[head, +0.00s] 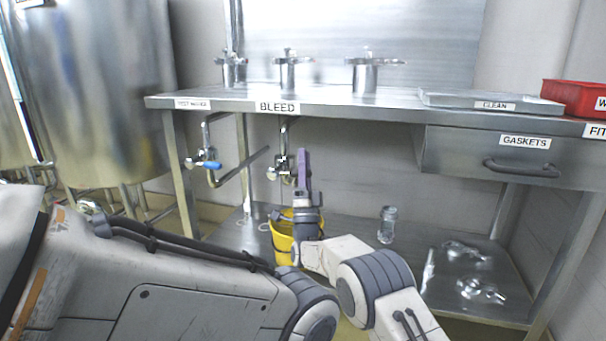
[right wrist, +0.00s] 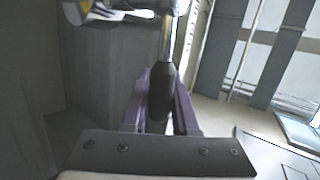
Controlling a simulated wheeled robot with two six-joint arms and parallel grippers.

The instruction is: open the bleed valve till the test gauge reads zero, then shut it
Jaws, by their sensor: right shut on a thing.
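The bleed valve (head: 284,173) hangs on a pipe under the counter's BLEED label (head: 277,107). My right gripper (head: 303,160), with purple fingers, is at the valve and partly covers it. In the right wrist view, my right gripper (right wrist: 160,112) is shut on the dark valve handle (right wrist: 160,92), with a finger on each side. A metal stem runs up from the handle. In the head view the handle is hidden by the fingers. I cannot make out the test gauge or a reading in either view. My left gripper is not in view.
A valve with a blue handle (head: 209,165) is on the pipe to the left. A yellow bucket (head: 283,243) stands below the bleed valve. A glass jar (head: 387,225) and metal fittings (head: 480,290) are on the lower shelf. The counter (head: 330,104) overhangs my gripper.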

